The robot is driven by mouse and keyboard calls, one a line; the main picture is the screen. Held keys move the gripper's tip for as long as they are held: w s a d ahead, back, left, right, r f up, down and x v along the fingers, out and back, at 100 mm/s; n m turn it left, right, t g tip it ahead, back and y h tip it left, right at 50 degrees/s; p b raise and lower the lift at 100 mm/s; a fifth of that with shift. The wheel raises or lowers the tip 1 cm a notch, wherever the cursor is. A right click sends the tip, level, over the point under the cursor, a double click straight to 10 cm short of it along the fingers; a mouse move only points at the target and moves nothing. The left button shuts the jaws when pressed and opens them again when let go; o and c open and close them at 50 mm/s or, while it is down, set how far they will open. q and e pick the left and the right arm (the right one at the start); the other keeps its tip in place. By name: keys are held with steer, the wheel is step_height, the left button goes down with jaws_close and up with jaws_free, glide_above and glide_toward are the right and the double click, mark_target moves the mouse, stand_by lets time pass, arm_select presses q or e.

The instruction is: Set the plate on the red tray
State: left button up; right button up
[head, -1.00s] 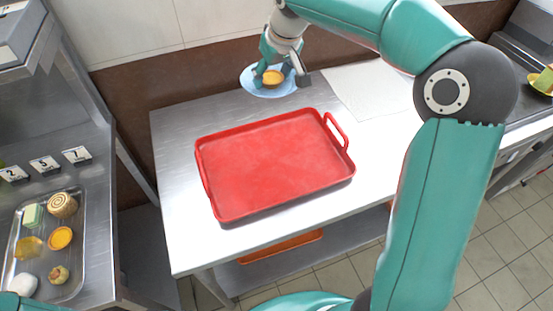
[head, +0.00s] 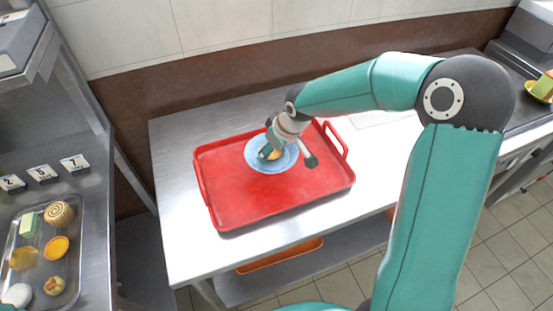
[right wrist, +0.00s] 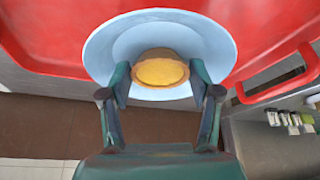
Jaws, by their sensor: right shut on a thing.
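The light blue plate (head: 257,164) is over the far middle part of the red tray (head: 240,207), with a round yellow tart on it. The tart (right wrist: 160,72) shows between the fingers in the right wrist view. My left gripper is not in view.
The tray lies on a steel table (head: 180,245) with bare metal to its left. A steel tray (head: 72,255) of several foods stands at left, near number cards (head: 42,173). A pale sheet (head: 375,118) lies behind, partly hidden by my arm.

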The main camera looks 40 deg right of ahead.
mark_target(273, 162)
steer(key=shift+f, duration=2.4)
steer(key=shift+f+b, duration=0.2)
steer(key=shift+b, duration=0.1)
steer(key=o, duration=1.2)
steer(key=shift+r, duration=0.1)
steer(key=shift+r, duration=0.2)
steer(key=v, duration=1.2)
steer(key=shift+f+p, duration=0.1)
steer(key=shift+p, duration=0.2)
